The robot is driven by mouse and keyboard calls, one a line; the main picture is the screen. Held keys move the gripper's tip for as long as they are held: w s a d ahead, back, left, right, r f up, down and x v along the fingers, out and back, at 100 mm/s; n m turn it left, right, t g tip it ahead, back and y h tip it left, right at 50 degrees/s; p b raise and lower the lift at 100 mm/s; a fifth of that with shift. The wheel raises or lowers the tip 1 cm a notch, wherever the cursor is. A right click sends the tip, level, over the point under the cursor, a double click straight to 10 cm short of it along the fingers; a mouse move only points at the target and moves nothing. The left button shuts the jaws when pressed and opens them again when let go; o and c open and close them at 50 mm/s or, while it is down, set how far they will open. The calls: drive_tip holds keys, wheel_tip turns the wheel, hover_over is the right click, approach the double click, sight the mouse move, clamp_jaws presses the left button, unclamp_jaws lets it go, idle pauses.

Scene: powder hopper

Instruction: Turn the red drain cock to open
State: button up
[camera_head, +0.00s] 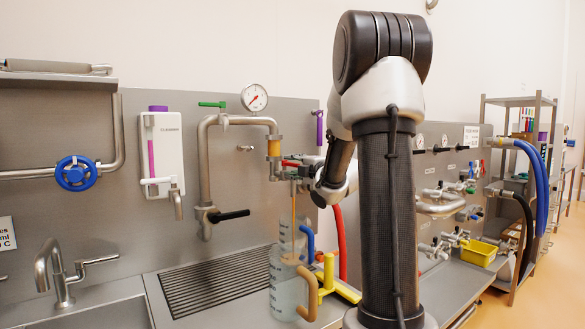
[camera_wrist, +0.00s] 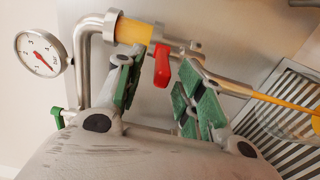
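The red drain cock (camera_wrist: 162,65) sits on a metal valve body below an amber section of pipe in the wrist view. Its lever lies across the line of the pipe. In the head view the red cock (camera_head: 291,163) is small and partly covered by my gripper. My gripper (camera_wrist: 157,70) is open, with green pads on either side of the red lever and visible gaps. I cannot tell how deep the lever is between the fingers. A thin orange line (camera_head: 293,218) runs from the outlet down into a clear jug (camera_head: 287,290); it also shows in the wrist view (camera_wrist: 285,104).
A pressure gauge (camera_head: 254,97) and a green-handled valve (camera_head: 212,104) are near the pipe. A black lever (camera_head: 230,215) is lower on it. A drain grate (camera_head: 215,285) lies below.

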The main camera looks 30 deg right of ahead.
drive_tip(key=s, duration=0.9)
drive_tip(key=shift+d, duration=0.1)
idle(0.5)
